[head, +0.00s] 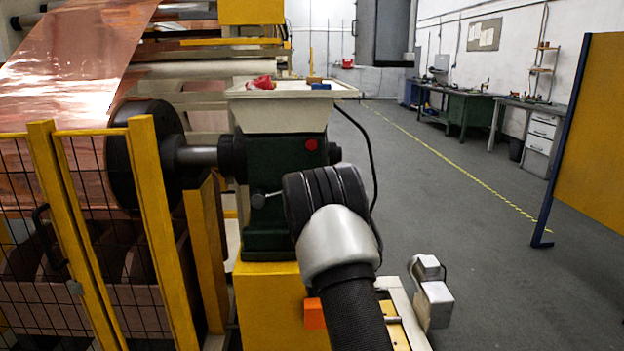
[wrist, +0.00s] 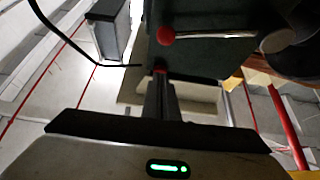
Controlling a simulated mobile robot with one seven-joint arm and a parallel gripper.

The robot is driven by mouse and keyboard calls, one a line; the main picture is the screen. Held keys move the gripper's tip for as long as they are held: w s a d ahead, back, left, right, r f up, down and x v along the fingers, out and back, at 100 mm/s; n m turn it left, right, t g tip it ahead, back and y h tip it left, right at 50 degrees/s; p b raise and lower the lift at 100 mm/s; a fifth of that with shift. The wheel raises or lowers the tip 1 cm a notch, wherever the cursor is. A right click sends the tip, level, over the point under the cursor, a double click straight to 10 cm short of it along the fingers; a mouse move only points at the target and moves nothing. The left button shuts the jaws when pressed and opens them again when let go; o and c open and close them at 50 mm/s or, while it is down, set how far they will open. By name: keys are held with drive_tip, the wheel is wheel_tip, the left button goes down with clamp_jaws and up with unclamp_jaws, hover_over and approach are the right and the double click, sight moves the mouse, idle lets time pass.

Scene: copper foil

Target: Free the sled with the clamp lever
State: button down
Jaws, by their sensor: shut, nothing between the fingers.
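A dark green block (head: 285,180), which looks like the sled, stands on a yellow pedestal (head: 270,300) and carries the end of the roll's shaft (head: 197,156). A lever with a red ball (wrist: 166,36) and a metal rod shows on a dark green face in the wrist view. In the head view my arm hides the gripper.
A tray (head: 290,90) with red items tops the block. A black cable (head: 366,150) hangs at its right. A yellow mesh guard (head: 95,230) and the copper roll (head: 60,65) stand left. The floor (head: 450,230) at right is open, up to a yellow panel (head: 590,130).

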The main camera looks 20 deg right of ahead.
drive_tip(key=v, duration=0.4)
drive_tip(key=shift+s, duration=0.1)
drive_tip(key=shift+r, duration=0.1)
wheel_tip(320, 180, up, 5)
drive_tip(key=a+g+y, duration=0.1)
drive_tip(key=a+g, duration=0.1)
drive_tip(key=g, duration=0.1)
drive_tip(key=s+a+r+g+y, duration=0.2)
drive_tip(key=s+a+g+y, duration=0.2)
drive_tip(key=s+a+g, duration=0.15)
drive_tip(key=s+a+f+n+g+y, duration=0.1)
drive_tip(key=s+a+f+g, duration=0.15)
drive_tip(key=s, duration=0.85)
drive_tip(key=s+a+f+n+g+y, duration=0.1)
drive_tip(key=s+a+g, duration=0.25)
drive_tip(key=s, duration=0.75)
drive_tip(key=s+a+f+n+g, duration=0.1)
drive_tip(key=s+a+f+g, duration=0.15)
drive_tip(key=s, duration=0.85)
wheel_tip(320, 180, up, 27)
drive_tip(key=s+p, duration=0.1)
drive_tip(key=p, duration=2.6)
drive_tip(key=shift+s+a, duration=0.25)
drive_tip(key=shift+a, duration=0.05)
